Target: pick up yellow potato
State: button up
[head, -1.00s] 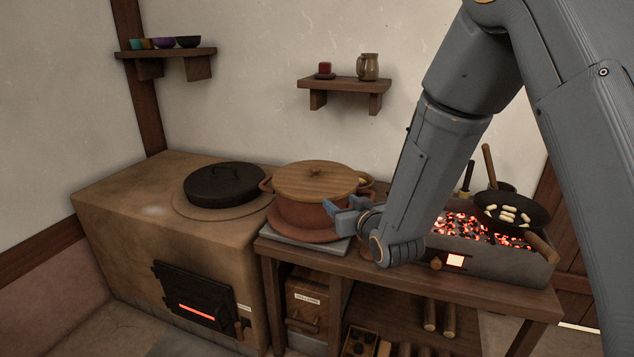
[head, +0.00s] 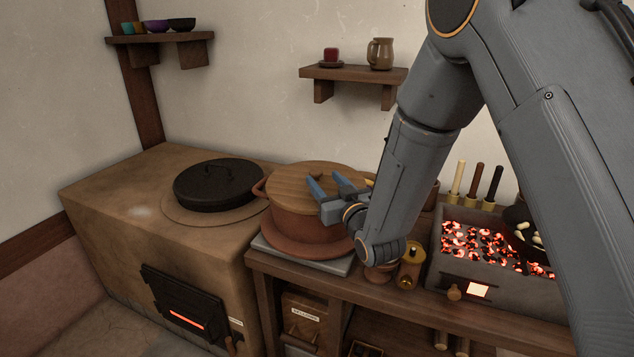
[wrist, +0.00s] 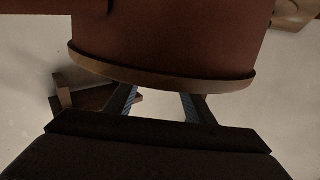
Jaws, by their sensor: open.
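I cannot make out a yellow potato for sure in either view. A small yellowish patch (head: 370,182) shows beside my forearm, behind the lidded pot, mostly hidden. My gripper (head: 328,184) is open and empty, its blue fingers pointing up and left in front of the pot's wooden lid in the head view. In the wrist view my two fingers (wrist: 160,104) stand apart with nothing between them. The terracotta pot (wrist: 170,35) and its lid rim fill the upper part of that view.
The terracotta pot (head: 300,222) stands on a grey slab. A pan (head: 517,215) with pale pieces is half hidden by my arm above the glowing coals (head: 480,243). A brass-coloured grinder (head: 410,265) stands by my wrist. A black-lidded stove (head: 215,187) is left.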

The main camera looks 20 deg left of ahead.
aim_at(318, 173)
jog(key=x, duration=0.6)
jog(key=shift+w+a, duration=0.15)
jog(key=shift+a, duration=0.05)
grip_shut()
